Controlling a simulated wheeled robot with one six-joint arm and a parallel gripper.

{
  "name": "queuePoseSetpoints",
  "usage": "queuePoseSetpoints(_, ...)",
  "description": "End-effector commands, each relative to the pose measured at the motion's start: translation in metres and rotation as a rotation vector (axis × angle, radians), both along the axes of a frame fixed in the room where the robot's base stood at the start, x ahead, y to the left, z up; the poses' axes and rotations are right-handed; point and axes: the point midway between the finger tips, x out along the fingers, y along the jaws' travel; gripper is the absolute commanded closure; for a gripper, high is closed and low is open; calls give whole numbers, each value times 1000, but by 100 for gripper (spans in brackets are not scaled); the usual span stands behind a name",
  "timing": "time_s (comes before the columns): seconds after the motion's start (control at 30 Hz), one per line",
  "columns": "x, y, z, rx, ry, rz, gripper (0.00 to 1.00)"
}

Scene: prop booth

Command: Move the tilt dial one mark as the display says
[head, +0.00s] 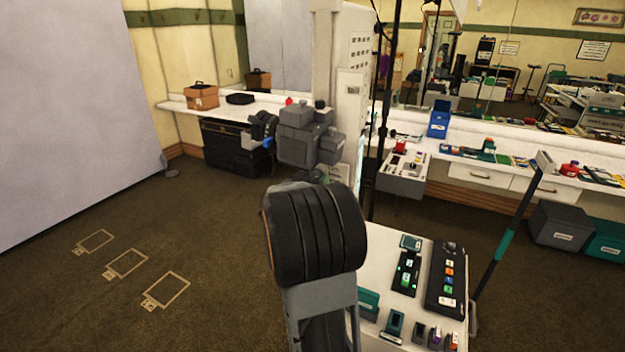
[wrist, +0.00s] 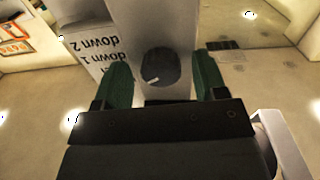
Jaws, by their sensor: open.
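In the wrist view a dark round dial (wrist: 160,69) with a short white pointer mark sits on a pale column (wrist: 150,30). My gripper (wrist: 164,82) is open, with one green finger on each side of the dial and a visible gap to both. I cannot tell how deep the fingers reach. A white label plate (wrist: 98,52) beside the column reads "down 1" and "down 2", upside down; the rest is cut off. In the head view the tall white column (head: 335,50) carries a plate of small marks (head: 360,45), too small to read. I can make out no display reading.
A white cart (head: 385,320) with a black button panel (head: 447,278) stands at the front right. A control desk (head: 402,178) is behind it, and a long counter (head: 480,135) runs along the mirror. Carpet marked with outlined rectangles (head: 126,263) is clear at left.

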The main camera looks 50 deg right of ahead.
Motion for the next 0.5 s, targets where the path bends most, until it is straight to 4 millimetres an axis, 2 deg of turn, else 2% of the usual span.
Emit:
queuePoseSetpoints(0.23,0,0,0,0,0,1,35)
queuePoseSetpoints(0.5,0,0,0,0,0,1,60)
